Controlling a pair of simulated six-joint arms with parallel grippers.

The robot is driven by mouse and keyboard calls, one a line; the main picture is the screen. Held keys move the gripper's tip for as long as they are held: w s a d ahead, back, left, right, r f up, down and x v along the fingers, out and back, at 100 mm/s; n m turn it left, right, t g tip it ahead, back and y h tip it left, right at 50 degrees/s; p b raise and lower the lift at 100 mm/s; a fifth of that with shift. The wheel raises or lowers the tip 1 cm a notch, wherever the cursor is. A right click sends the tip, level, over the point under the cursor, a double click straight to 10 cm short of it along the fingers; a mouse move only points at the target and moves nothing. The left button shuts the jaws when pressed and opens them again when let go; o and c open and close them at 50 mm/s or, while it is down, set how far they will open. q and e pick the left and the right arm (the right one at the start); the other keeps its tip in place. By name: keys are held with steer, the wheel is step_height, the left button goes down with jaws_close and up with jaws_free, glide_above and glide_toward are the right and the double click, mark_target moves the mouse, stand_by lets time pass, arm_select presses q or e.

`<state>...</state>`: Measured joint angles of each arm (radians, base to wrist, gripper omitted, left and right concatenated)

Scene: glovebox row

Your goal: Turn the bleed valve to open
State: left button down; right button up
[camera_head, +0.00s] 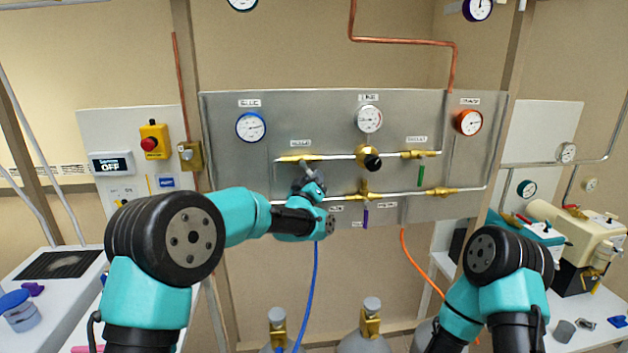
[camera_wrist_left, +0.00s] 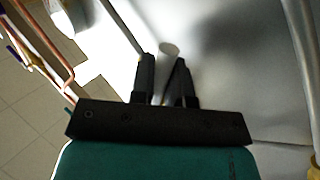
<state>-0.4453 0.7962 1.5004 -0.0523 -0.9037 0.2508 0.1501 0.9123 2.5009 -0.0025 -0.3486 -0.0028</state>
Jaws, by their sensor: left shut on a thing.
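The grey valve panel (camera_head: 235,165) carries two pipe runs with brass valves, and its small labels are too blurred to read. My left gripper (camera_head: 306,170) is at the left end of the upper run, just below a brass fitting (camera_head: 298,158). It hides the valve handle there. In the left wrist view my left gripper (camera_wrist_left: 165,80) has its fingers closed close to the panel face, on a thin part that is mostly hidden; I take it to be a valve handle. A green handle (camera_head: 420,176) and a purple handle (camera_head: 365,217) hang upright elsewhere. My right gripper is out of view.
A black knob (camera_head: 372,161) sits mid-panel under several gauges. A blue hose (camera_head: 315,270) and an orange hose (camera_head: 418,262) hang below. Gas cylinders (camera_head: 364,340) stand beneath. A cream pump (camera_head: 570,235) is at right, and a red-buttoned yellow box (camera_head: 154,140) at left.

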arm_select(q)
steer(key=c, duration=1.1)
jaws_free()
steer(key=shift+c, duration=0.2)
steer(key=shift+s, duration=0.1)
steer(key=v, duration=1.7)
steer(key=shift+s, duration=0.1)
